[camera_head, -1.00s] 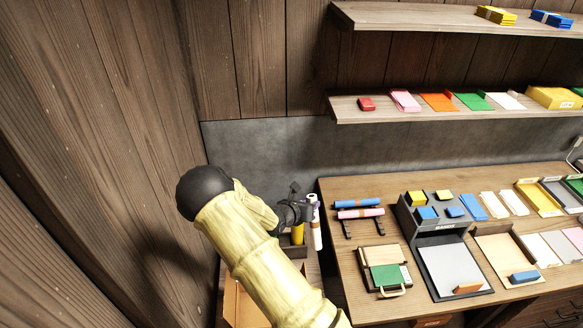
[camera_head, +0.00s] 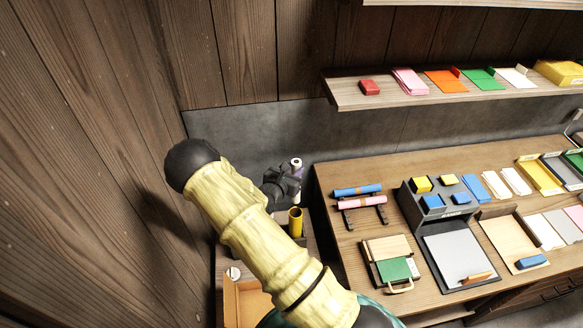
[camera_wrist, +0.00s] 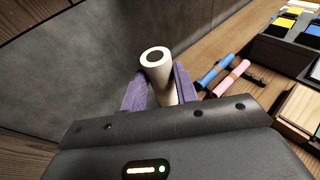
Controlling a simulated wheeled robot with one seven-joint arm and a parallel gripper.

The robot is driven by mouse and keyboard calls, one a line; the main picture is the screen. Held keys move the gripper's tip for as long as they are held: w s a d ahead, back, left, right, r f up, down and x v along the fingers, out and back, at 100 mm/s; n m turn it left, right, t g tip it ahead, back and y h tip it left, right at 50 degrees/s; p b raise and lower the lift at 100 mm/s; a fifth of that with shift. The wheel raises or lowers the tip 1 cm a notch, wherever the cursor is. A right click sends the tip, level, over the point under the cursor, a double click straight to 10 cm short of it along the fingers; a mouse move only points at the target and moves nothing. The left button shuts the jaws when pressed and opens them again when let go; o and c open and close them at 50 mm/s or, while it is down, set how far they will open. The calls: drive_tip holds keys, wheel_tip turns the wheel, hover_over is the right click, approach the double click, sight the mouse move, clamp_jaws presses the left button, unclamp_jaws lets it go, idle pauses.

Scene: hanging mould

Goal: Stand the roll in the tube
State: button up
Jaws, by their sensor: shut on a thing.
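The white roll (camera_wrist: 157,66) stands roughly upright between the purple fingers of my gripper (camera_wrist: 160,90) in the wrist view. Its round top with a dark hole faces the camera, and its lower part is hidden. A yellow open-topped tube (camera_head: 295,224) stands upright in a dark holder, in front of and below my gripper. The roll is apart from the tube's mouth, beyond it in the picture.
A wooden desk (camera_head: 335,246) is at the right, with a rack (camera_head: 377,201) bearing a blue and a pink roll. A dark organizer (camera_head: 412,211) stands farther right. An orange-brown tray (camera_head: 243,302) lies below my arm. Grey and wooden walls close in behind and left.

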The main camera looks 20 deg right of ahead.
drive_tip(key=shift+f, duration=0.1)
drive_tip(key=shift+f+b, duration=7.6)
drive_tip(key=shift+f, duration=3.2)
drive_tip(key=o, duration=1.1)
drive_tip(key=b+v, duration=0.3)
drive_tip(key=v, duration=1.4)
drive_tip(key=shift+s+a+r+b, duration=0.1)
drive_tip(key=shift+a+b, duration=0.05)
drive_tip(key=shift+b, duration=0.25)
